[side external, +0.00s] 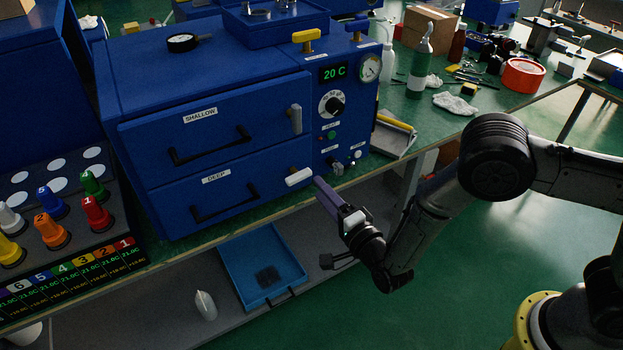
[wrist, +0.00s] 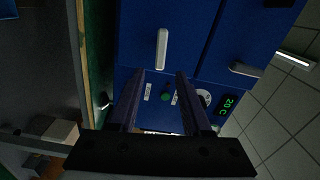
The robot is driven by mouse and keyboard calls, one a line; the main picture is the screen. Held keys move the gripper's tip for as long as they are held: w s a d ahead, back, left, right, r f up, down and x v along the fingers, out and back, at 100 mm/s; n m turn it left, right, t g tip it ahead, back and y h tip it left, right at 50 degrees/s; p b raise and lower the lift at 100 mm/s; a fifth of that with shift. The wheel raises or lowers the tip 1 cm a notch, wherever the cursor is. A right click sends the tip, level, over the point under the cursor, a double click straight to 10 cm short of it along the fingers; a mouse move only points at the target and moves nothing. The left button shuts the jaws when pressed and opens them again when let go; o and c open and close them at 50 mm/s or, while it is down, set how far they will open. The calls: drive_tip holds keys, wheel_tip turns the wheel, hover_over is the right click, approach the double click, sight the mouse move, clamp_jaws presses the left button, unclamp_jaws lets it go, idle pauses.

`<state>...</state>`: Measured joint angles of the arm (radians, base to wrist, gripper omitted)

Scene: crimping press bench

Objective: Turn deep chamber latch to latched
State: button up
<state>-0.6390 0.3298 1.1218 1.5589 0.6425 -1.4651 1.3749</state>
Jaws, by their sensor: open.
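The deep chamber latch (side external: 299,176) is a pale bar at the right end of the lower drawer front, the deep chamber (side external: 225,186) labelled DEEP. It lies roughly level, slightly tilted. In the wrist view the latch (wrist: 162,48) stands upright beyond the fingertips, in line with the gap between them. My gripper (side external: 320,186) is just below and right of the latch in the side view. In the wrist view my gripper (wrist: 157,75) is open, its dark purple fingers apart with nothing between them. Whether a fingertip touches the latch cannot be told.
The shallow chamber latch (side external: 296,119) stands upright above, and also shows in the wrist view (wrist: 245,69). Black drawer handles (side external: 225,203) stick out at left. A control panel (side external: 340,105) with dial, buttons and display is at right. A blue tray (side external: 262,268) lies on the shelf below.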

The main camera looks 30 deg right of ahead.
sight(301, 180)
drive_tip(key=s, duration=0.6)
drive_tip(key=shift+s, duration=0.2)
drive_tip(key=shift+o, duration=0.2)
drive_tip(key=o, duration=0.4)
drive_tip(key=shift+n, duration=0.3)
drive_tip(key=o, duration=0.3)
drive_tip(key=shift+n, duration=0.7)
drive_tip(key=shift+o, duration=0.4)
drive_tip(key=shift+d+n, duration=0.1)
drive_tip(key=shift+n, duration=0.8)
drive_tip(key=w+n, duration=0.4)
drive_tip(key=w+a+n, duration=0.1)
drive_tip(key=w+n, duration=0.3)
drive_tip(key=n, duration=0.1)
drive_tip(key=w+a+n, duration=0.1)
drive_tip(key=w+n, duration=0.3)
drive_tip(key=n, duration=0.1)
drive_tip(key=shift+w+f, duration=0.1)
drive_tip(key=shift+w, duration=0.05)
